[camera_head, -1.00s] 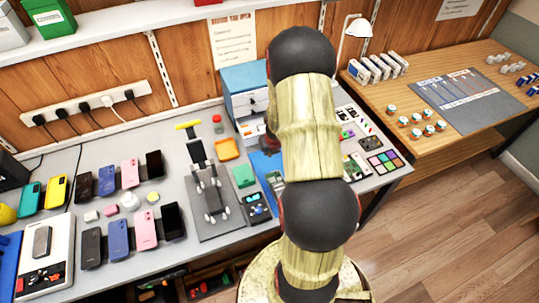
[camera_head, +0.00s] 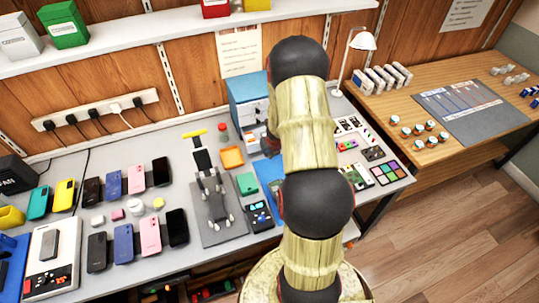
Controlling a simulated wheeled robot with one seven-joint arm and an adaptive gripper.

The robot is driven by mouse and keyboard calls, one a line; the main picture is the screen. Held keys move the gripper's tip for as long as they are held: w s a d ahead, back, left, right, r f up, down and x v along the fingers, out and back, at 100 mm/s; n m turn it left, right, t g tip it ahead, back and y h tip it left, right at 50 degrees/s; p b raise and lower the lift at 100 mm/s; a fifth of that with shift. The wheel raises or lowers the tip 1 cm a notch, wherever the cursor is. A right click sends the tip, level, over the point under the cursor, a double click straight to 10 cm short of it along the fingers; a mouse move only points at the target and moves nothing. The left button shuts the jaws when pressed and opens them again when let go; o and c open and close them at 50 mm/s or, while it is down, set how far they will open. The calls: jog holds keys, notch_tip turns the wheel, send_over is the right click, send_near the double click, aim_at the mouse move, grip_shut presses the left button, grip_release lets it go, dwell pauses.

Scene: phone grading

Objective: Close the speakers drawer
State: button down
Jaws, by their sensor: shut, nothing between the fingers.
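A blue cabinet with pale drawer fronts (camera_head: 247,88) stands at the back of the grey workbench, below a paper notice. Its right part is hidden behind my arm. I cannot tell which drawer is the speakers drawer or how far it stands out, as labels are too small and the front is partly covered. My arm rises through the middle of the head view and hides the area right of the cabinet. My gripper does not show in this view.
Phones in rows (camera_head: 150,235), a phone stand (camera_head: 215,205), an orange tray (camera_head: 232,157) and a green block (camera_head: 246,183) lie on the bench (camera_head: 75,165). A wooden table (camera_head: 440,150) with a grey mat (camera_head: 470,108) stands at the right. Floor at lower right is clear.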

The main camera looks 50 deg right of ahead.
aim_at(260, 135)
jog(key=w+d+p, duration=0.1)
jog(key=w+p, duration=0.2)
jog(key=w+d+p, duration=0.2)
jog(key=w+p, duration=0.1)
jog(key=p, duration=0.1)
jog(key=w+d+p, duration=0.1)
jog(key=w+p, duration=0.1)
jog(key=p, duration=0.1)
jog(key=shift+w+d+r, duration=0.3)
jog(key=shift+w+d, duration=0.1)
jog(key=shift+w+d+f+p, duration=0.3)
jog(key=shift+w+p, duration=0.3)
jog(key=shift+p, duration=0.5)
